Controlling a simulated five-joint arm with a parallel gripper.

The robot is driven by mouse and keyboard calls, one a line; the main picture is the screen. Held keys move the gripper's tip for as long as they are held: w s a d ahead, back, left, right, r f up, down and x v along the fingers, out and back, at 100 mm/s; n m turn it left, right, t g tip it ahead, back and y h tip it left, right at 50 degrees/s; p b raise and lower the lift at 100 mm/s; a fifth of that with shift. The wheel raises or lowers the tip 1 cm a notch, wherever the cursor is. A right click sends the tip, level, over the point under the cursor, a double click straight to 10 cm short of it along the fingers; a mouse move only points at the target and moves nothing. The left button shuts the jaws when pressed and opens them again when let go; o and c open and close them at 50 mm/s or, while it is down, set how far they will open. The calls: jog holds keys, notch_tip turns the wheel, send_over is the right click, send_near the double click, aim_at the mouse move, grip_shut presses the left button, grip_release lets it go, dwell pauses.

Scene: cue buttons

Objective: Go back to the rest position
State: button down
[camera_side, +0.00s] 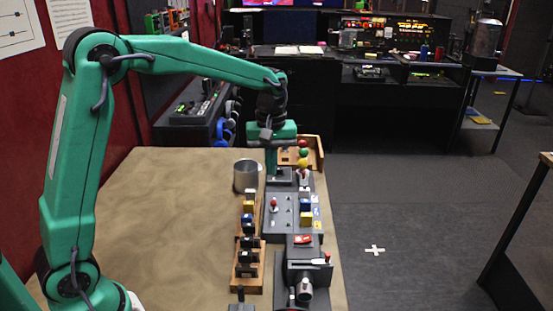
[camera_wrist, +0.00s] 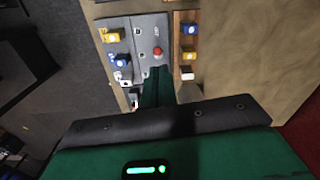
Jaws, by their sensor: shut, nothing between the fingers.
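My green gripper (camera_side: 271,172) points down over the far end of the row of panels, at a small dark grey box (camera_side: 283,180). Its fingers are shut with nothing between them. I cannot tell if the tips touch the box. In the wrist view the shut fingers (camera_wrist: 158,72) lie in front of a grey panel (camera_wrist: 142,30) with a red knob (camera_wrist: 157,52). The same panel (camera_side: 283,222) shows in the side view, nearer the camera than my gripper, with its red knob (camera_side: 274,203).
A metal cup (camera_side: 246,175) stands left of my gripper. A wooden rack (camera_side: 248,277) with small blocks runs along the panels. A wooden holder (camera_side: 314,146) with coloured balls is behind. A red button (camera_side: 303,240) sits nearer the camera. The table's left side (camera_side: 180,220) is bare.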

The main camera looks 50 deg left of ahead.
jog(key=shift+s+r, duration=0.1)
jog(key=s+r+m+t, duration=0.3)
jog(key=s+r+m, duration=0.3)
jog(key=s, duration=0.5)
jog(key=s+m+t, duration=0.2)
jog(key=s+m, duration=0.2)
jog(key=s, duration=0.8)
jog(key=shift+s+d+f+m+t, duration=0.2)
jog(key=shift+s+d+m+t, duration=0.1)
jog(key=shift+s+m+t, duration=0.1)
